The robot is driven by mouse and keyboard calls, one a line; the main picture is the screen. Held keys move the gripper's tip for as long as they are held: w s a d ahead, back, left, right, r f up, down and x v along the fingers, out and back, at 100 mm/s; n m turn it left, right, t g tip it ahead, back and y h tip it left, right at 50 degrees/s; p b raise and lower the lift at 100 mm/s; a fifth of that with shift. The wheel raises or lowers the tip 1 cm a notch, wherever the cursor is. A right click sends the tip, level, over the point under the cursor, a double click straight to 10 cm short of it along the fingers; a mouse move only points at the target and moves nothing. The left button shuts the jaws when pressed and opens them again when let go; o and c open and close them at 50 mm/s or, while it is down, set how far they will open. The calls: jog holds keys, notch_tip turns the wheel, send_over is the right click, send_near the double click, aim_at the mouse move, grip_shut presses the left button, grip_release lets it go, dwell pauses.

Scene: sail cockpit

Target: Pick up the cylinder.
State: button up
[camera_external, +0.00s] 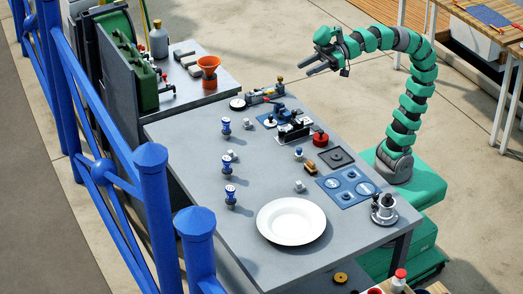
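My gripper (308,67) is raised above the back right of the grey table, pointing left. Its two dark fingers are apart and nothing shows between them. No single object stands out clearly as the cylinder. Small pale, roughly cylindrical pieces lie on the table, one at the left (233,155) and one near the middle right (300,186). A small upright white and blue piece (298,153) stands near the middle. Several blue and white spool-shaped pieces stand along the left, such as the nearest one (230,194). My gripper is well above and apart from all of these.
The grey table (190,142) also bears a white plate (291,221), a blue panel (348,187), a metal fitting (384,208) and a red knob (320,139). Blue railings (151,190) line the left. The middle is fairly clear.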

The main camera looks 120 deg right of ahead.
jog(key=o, duration=0.5)
